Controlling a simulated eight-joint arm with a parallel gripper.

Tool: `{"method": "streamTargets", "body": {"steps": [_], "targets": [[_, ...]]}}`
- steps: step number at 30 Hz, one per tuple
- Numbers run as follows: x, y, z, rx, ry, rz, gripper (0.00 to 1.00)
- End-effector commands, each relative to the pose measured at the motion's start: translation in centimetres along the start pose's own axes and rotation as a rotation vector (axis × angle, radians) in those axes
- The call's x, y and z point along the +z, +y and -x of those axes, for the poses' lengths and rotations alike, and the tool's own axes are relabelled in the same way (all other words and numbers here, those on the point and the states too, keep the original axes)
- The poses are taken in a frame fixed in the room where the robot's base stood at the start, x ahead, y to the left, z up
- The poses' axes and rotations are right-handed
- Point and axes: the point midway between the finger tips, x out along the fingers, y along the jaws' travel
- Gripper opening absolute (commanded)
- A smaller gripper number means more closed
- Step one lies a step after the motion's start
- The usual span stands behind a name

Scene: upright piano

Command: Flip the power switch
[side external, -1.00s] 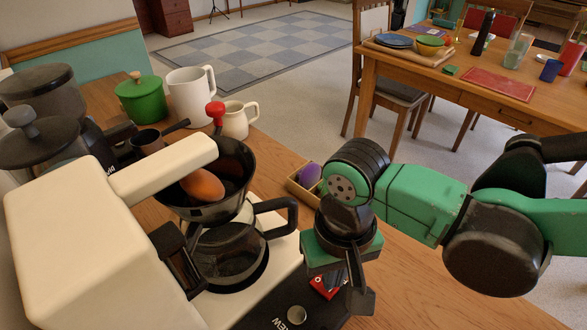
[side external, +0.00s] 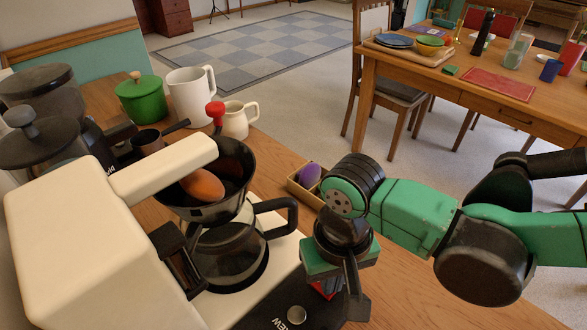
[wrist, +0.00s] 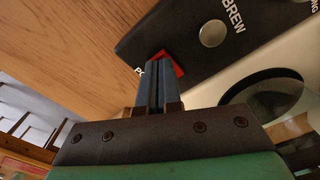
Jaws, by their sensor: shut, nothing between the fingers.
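The red power switch (wrist: 172,66) sits on the black front panel of the coffee machine (wrist: 228,28), beside white lettering that is mostly hidden. In the wrist view my gripper (wrist: 161,70) is shut and empty, its fingertips overlapping the left part of the switch. I cannot tell whether they touch it. In the side view a bit of the red switch (side external: 327,287) shows below my green and black wrist, which hides the rest. The switch's tilt is not clear.
A round silver BREW button (wrist: 213,33) is right of the switch. A glass carafe (side external: 230,255) and a black basket (side external: 232,165) holding an orange-brown object stand left of my gripper. A small wooden box (side external: 303,188) with a purple object is behind it.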

Motion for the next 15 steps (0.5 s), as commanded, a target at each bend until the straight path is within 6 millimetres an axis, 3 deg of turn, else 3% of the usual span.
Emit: {"method": "streamTargets", "body": {"steps": [10,15], "targets": [[0.02,0.01,-0.41,0.0,0.0,0.0,0.0],[0.01,0.01,0.52,0.0,0.0,0.0,0.0]]}}
